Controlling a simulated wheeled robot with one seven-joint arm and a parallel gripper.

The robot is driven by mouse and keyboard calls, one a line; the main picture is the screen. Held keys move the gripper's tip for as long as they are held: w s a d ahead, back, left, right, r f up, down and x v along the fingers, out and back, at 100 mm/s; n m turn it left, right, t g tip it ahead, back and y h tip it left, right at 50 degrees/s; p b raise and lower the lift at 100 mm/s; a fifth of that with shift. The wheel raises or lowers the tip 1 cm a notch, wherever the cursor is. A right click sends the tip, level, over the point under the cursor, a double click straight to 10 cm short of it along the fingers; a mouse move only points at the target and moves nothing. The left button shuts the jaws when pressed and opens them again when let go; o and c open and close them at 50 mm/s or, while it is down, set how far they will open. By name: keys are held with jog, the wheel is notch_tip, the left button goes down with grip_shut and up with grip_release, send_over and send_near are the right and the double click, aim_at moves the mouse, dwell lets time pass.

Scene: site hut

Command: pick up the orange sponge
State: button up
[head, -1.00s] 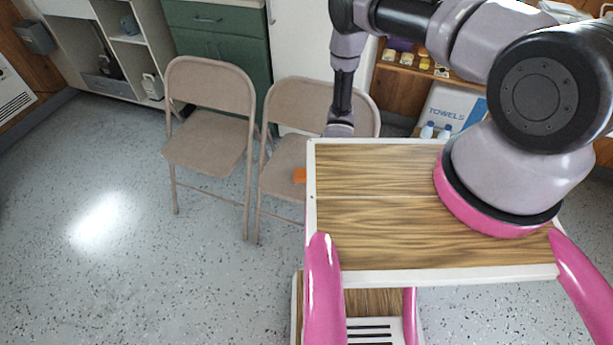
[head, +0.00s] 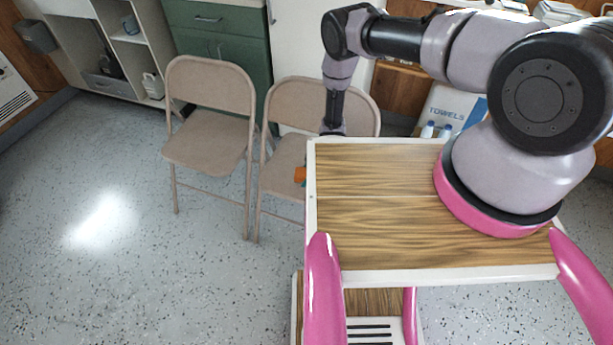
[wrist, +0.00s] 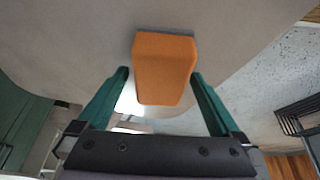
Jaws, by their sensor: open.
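The orange sponge (wrist: 164,68) lies on the beige seat of the right folding chair (head: 283,160). In the head view only a small part of the sponge (head: 300,174) shows past the edge of my wooden top. My gripper (wrist: 160,85) is open in the wrist view, with one green finger on each side of the sponge's near part. In the head view my gripper is mostly hidden behind the wooden top.
A second folding chair (head: 208,135) stands close on the left. A green cabinet (head: 222,55) and a white shelf unit (head: 130,50) stand behind. A towels box (head: 450,108) with bottles sits behind my arm. The speckled floor at left is clear.

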jog(key=shift+f, duration=0.15)
jog(key=c, duration=1.3)
notch_tip(320, 180, up, 10)
jog(key=shift+r, duration=0.25)
